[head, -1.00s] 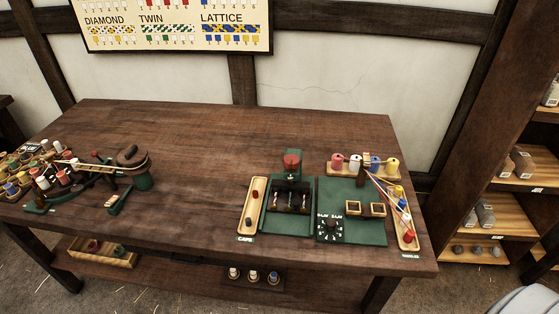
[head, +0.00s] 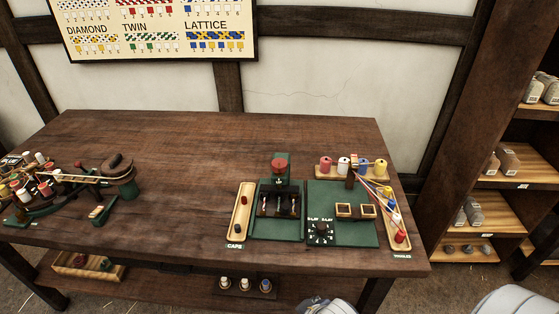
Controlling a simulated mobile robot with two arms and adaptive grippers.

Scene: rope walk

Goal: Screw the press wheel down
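The press (head: 279,206) stands on the right half of the workbench, a dark frame on a green base. A red wheel (head: 279,164) sits at its top, in front of a green back plate. Small pale upright parts show inside the dark frame; the gap under the wheel is too small to judge. Nothing of mine touches the wheel. A grey and dark part of mine pokes in at the bottom edge, below the bench front, probably the right hand. Its fingers are not shown clearly. No left gripper shows.
A caps tray (head: 240,217) lies left of the press. A green board with a dial (head: 321,232), two small frames and a toggles tray (head: 401,249) lie right, with spools behind. A spool machine (head: 120,185) stands far left. The bench middle is clear.

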